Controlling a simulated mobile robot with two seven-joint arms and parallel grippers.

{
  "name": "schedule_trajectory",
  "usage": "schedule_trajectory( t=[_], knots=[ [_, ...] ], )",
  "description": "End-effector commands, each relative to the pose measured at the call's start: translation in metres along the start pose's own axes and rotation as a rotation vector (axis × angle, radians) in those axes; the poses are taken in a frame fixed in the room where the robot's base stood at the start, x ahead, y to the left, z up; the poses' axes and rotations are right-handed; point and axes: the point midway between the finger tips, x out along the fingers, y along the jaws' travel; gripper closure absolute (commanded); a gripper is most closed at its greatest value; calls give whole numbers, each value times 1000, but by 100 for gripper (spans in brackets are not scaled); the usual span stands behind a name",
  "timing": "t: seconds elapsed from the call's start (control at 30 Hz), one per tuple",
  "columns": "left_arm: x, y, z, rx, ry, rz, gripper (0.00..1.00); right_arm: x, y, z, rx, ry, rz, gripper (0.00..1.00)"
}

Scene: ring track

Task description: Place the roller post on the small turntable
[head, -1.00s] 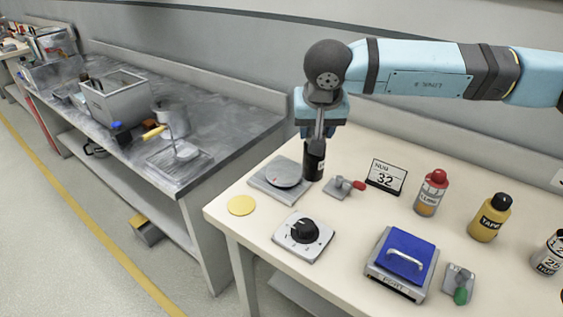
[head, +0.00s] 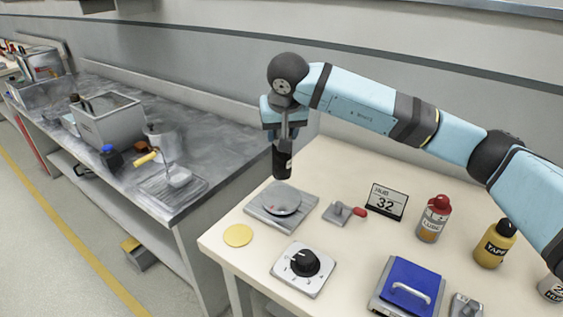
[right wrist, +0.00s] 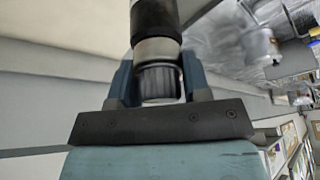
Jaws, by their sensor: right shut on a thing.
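The roller post (head: 282,165) is a dark, upright cylinder with a small pale mark. My right gripper (head: 284,142) is shut on its upper end and holds it in the air. In the right wrist view the post (right wrist: 156,22) stands out between the fingers of the gripper (right wrist: 158,82). The small turntable (head: 283,198) is a grey disc on a square grey base on the cream table. In the head view the post's lower end shows just above the disc's back edge, apart from it. My left gripper is not in view.
Around the turntable are a yellow disc (head: 238,235), a black dial on a plate (head: 304,264), a red-handled clamp (head: 345,212) and a number card (head: 387,202). A blue-topped block (head: 408,287) and bottles (head: 434,218) are right. A grey bench (head: 221,150) stands left.

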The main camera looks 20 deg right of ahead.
Motion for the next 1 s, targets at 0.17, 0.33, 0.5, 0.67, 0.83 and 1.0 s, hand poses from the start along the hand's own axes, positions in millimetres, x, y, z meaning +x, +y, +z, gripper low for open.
schedule_trajectory(
  t=[0.17, 0.33, 0.5, 0.67, 0.83, 1.0],
  knots=[
    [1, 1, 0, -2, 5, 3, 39, 25, 0, 10, 1, 1, 0, 100],
    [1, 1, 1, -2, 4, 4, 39, 35, 0, 14, 1, 1, -1, 100],
    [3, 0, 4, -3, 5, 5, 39, 59, 0, 24, 1, -1, 0, 100],
    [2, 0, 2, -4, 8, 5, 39, 69, 0, 28, 1, 3, -1, 100],
    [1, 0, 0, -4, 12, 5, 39, 68, 0, 28, 1, 3, -1, 100],
    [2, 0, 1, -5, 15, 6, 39, 72, 0, 29, 1, 2, -1, 52]
  ],
)
